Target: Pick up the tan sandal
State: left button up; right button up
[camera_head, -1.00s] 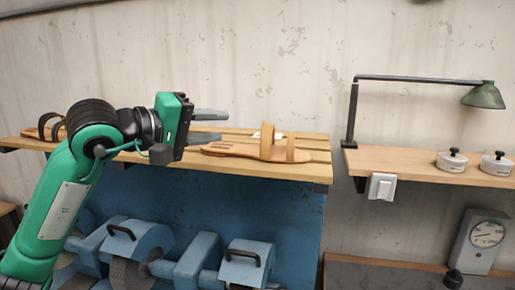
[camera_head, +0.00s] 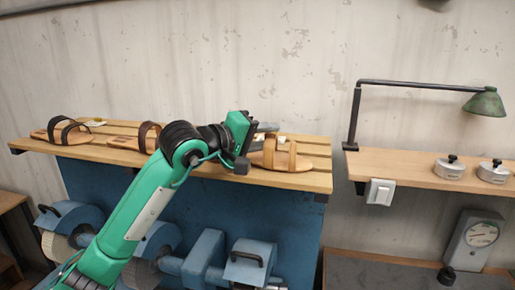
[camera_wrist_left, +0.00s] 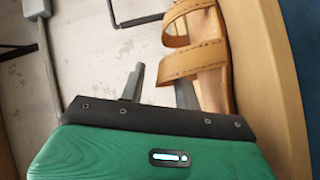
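The tan sandal (camera_head: 304,163) lies on the right part of the wooden shelf, with two upright strap loops. Its left part is hidden behind my left gripper in the head view. In the left wrist view its straps (camera_wrist_left: 195,62) show at the upper right. My left gripper (camera_head: 268,135) is at the sandal's left side, close to the straps. In the left wrist view its two fingers (camera_wrist_left: 160,88) are apart with nothing gripped between them. The right finger is close to the rear strap; I cannot tell whether they touch. My right gripper is not in view.
Two sandals with dark straps stand further left on the shelf (camera_head: 215,167): a black-strapped one (camera_head: 62,133) and a brown-strapped one (camera_head: 147,136). At right, another shelf (camera_head: 410,168) holds a lamp (camera_head: 485,103) and two lidded tins. Blue machines (camera_head: 250,262) stand below.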

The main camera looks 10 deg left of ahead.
pick_arm(q)
jog(key=shift+w+d, duration=0.3)
jog(key=shift+w, duration=0.15)
grip_shut()
jog(key=shift+r, duration=0.1)
jog(key=shift+r, duration=0.45)
notch_tip(320, 180, up, 19)
jog(key=b, duration=0.5)
dwell(0.5)
